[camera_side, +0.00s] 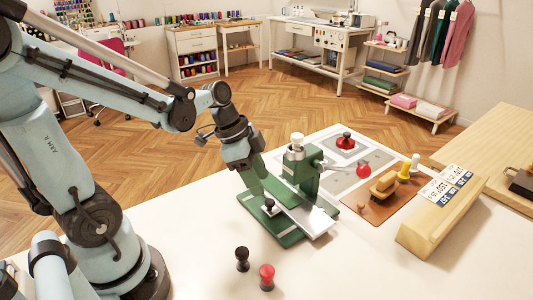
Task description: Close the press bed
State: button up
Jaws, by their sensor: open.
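The green press (307,172) stands on the white table with a white knob on top and a red ball on its lever at the right. Its pale metal bed (318,222) sticks out over the front right of the green base. A small dark knob (269,203) sits near the left end of the bed. My gripper (264,192) is open and points down just above and beside this knob. Its fingers partly blend with the green press, so I cannot tell whether they touch it.
A black peg (242,259) and a red peg (266,277) stand in front of the press. A brown mat (379,209) with stamps and a wooden block with number cards (428,229) lie to the right. A red-knobbed item (345,142) is behind. The front right table is clear.

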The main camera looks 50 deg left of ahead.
aim_at(269, 201)
jog(key=shift+x, duration=2.7)
grip_shut()
